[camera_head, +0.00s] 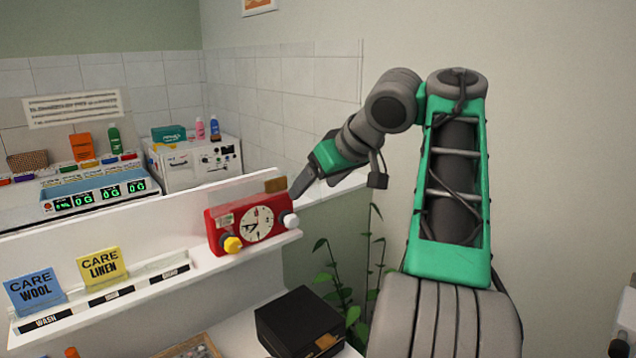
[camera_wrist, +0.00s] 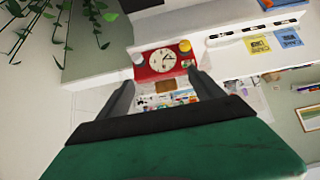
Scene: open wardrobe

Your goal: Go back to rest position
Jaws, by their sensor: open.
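My gripper (camera_head: 305,185) is at the right end of the white ledge in the head view, close to the red clock box. In the wrist view my gripper (camera_wrist: 158,85) shows two dark fingers spread apart with nothing held between them. The red box (camera_head: 222,238) has a round clock face, a yellow knob (camera_head: 232,244) at its left and a white knob (camera_head: 290,220) at its right. It stands on the ledge. In the wrist view the red box (camera_wrist: 146,72) lies beyond the fingertips. I cannot tell whether a fingertip touches it.
A blue card (camera_head: 35,290) and a yellow card (camera_head: 102,268) stand on the ledge (camera_head: 205,262). A black box (camera_head: 300,325) sits below. A plant (camera_head: 345,290) is under my arm. Scales (camera_head: 100,192) and a white machine (camera_head: 195,162) stand behind. The wall at right is bare.

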